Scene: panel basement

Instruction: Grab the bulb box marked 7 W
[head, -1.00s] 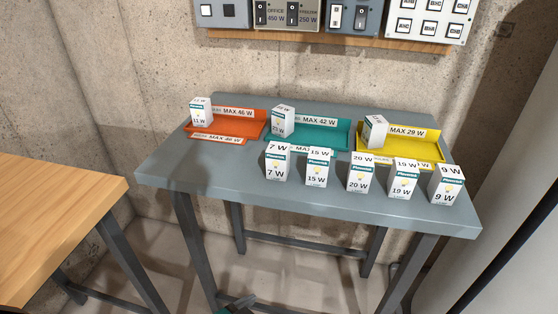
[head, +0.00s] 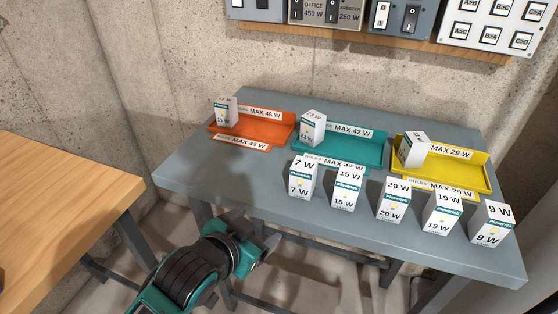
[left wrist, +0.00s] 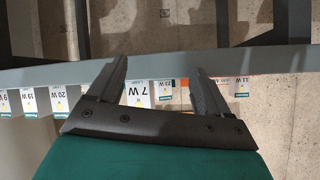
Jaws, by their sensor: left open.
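The bulb box marked 7 W (head: 302,178) is white with a teal band and stands upright near the front edge of the grey table (head: 250,197), leftmost in the front row. In the left wrist view the 7 W box (left wrist: 138,95) shows partly between my fingers, near the left one. My left gripper (head: 258,240) is open and empty, in front of the table edge and below and left of the box, apart from it. It fills the bottom of the left wrist view (left wrist: 160,85). My right gripper is not in view.
The 15 W box (head: 346,188) stands close to the right, then the 20 W (head: 393,200), 19 W (head: 441,211) and 9 W (head: 491,224) boxes. Orange (head: 270,126), teal (head: 365,153) and yellow (head: 465,176) trays lie behind, each with a box. A wooden table (head: 60,200) is at left.

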